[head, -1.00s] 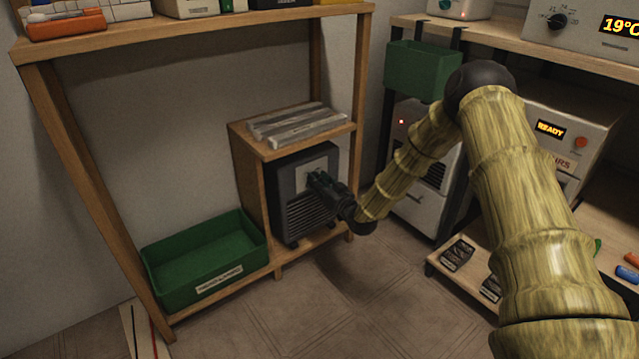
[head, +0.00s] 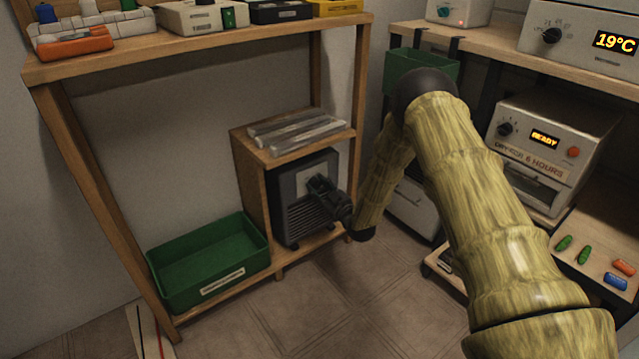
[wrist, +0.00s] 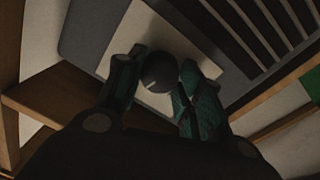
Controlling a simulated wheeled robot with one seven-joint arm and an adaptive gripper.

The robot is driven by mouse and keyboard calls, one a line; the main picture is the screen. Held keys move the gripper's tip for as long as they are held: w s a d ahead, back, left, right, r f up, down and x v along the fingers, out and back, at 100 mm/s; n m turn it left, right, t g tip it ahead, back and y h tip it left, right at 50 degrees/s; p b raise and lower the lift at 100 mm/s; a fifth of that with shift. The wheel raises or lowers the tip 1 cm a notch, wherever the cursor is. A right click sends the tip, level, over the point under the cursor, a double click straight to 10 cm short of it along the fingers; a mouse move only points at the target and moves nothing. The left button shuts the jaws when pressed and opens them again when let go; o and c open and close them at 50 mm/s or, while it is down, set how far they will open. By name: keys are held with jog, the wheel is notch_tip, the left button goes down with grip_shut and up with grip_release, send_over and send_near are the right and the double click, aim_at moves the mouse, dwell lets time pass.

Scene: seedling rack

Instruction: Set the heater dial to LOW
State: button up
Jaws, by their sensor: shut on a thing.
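The heater (head: 297,214) is a dark grey box with a slatted front, standing in the low wooden cubby under the bench. It has a pale control plate, which fills the middle of the wrist view (wrist: 128,38). The round black dial (wrist: 159,73) sits on that plate, with a small light mark near its lower left. My gripper (wrist: 160,82) is shut on the dial, one finger on each side. In the head view my gripper (head: 319,187) reaches the heater's front from the right and hides the dial. No LOW lettering is readable.
A green bin (head: 170,286) stands left of the cubby. Clear packs (head: 296,133) lie on the cubby's top. A wooden post (head: 356,128) stands close to my wrist. A unit reading READY (head: 566,151) is at right. The floor (head: 330,310) in front is open.

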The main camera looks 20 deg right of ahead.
jog(key=n+p, duration=0.3)
jog(key=n, duration=0.3)
jog(key=shift+n+y, duration=0.3)
jog(key=shift+n, duration=0.1)
jog(key=n+p, duration=0.1)
jog(key=n, duration=0.4)
jog(key=shift+n+p, duration=0.3)
jog(key=shift+n, duration=0.1)
jog(key=o, duration=1)
jog(key=v, duration=1.2)
jog(key=shift+d+f, duration=0.1)
jog(key=shift+d, duration=0.05)
